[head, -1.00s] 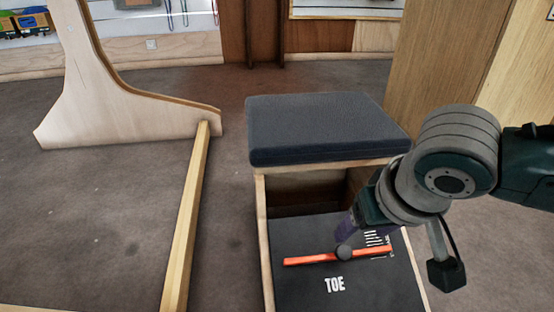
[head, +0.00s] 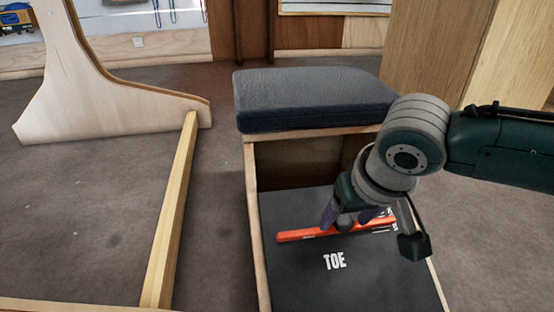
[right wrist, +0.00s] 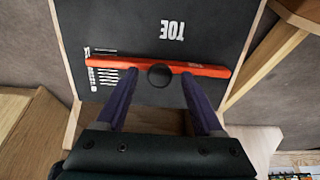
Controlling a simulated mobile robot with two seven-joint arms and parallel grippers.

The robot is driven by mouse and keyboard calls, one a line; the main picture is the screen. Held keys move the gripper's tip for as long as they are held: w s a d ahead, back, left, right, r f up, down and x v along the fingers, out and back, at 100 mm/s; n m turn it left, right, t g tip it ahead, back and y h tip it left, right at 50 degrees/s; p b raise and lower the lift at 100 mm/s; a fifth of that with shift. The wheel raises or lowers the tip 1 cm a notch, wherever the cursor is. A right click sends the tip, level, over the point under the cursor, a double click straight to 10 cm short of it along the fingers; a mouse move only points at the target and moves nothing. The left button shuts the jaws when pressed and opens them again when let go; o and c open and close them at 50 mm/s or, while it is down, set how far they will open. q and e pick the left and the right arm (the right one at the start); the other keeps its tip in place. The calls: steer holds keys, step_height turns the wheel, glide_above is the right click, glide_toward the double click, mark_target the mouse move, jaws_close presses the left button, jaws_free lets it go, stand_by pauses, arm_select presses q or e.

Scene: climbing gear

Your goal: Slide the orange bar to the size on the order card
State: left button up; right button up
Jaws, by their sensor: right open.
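The orange bar (head: 304,234) lies across the dark board (head: 298,285) marked TOE, below the seat. In the right wrist view the whole orange bar (right wrist: 205,70) shows, with a dark round knob (right wrist: 159,76) at its middle and white scale lines (right wrist: 107,77) by its left end. My right gripper (head: 352,222) is at the bar with its fingers apart. In the right wrist view the fingers (right wrist: 160,82) point at the knob, one to each side, with nothing gripped. Contact cannot be told. My left gripper and the order card are not in view.
The dark cushioned seat (head: 315,98) stands right behind the board. A wooden beam (head: 172,215) and a pale plywood upright (head: 90,110) are to the left. A wooden cabinet (head: 435,50) stands behind my right arm. The carpet between beam and board is clear.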

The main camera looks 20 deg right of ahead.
jaws_close()
stand_by(0.4)
stand_by(0.9)
